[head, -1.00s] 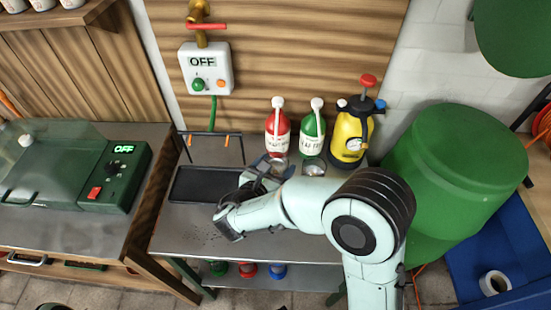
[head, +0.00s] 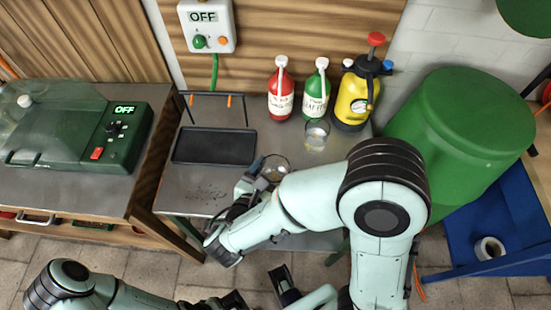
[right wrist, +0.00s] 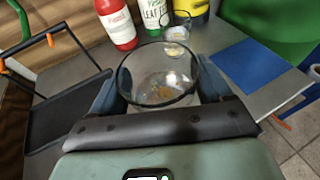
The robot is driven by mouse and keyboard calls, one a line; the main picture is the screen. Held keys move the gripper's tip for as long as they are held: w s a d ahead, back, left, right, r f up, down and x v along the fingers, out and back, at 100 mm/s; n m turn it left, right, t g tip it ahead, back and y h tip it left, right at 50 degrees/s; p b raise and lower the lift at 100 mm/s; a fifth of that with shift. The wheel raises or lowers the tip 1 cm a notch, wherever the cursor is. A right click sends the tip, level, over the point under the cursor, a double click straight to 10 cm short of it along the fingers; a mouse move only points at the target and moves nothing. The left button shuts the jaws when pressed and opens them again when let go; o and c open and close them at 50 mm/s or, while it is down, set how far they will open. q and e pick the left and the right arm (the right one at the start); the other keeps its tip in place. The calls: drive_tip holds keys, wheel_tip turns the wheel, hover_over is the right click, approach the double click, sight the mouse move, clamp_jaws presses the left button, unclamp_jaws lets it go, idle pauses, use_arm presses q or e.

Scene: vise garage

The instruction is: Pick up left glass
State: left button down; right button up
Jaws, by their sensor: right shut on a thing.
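My right gripper (head: 258,180) is shut on a clear glass (head: 274,168) over the front part of the metal table. In the right wrist view the glass (right wrist: 158,80) sits upright between the two fingers, with its rim facing the camera. The clearance under it is hard to judge. A second clear glass (head: 316,134) stands on the table in front of the green bottle, apart from the held one. It also shows behind the held glass in the right wrist view (right wrist: 176,38). My left gripper (head: 260,296) is at the bottom edge, partly cut off; its opening is unclear.
A red bottle (head: 281,95), a green bottle (head: 316,95) and a yellow sprayer (head: 355,95) stand at the table's back. A black tray (head: 215,146) lies on the left. A green barrel (head: 460,125) is at the right. A green machine (head: 85,135) sits on the left bench.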

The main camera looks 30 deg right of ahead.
drive_tip(key=shift+s+a, duration=0.35)
drive_tip(key=shift+s, duration=0.2)
drive_tip(key=shift+s+a, duration=0.3)
drive_tip(key=shift+s, duration=0.2)
drive_tip(key=shift+r, duration=0.15)
idle(0.5)
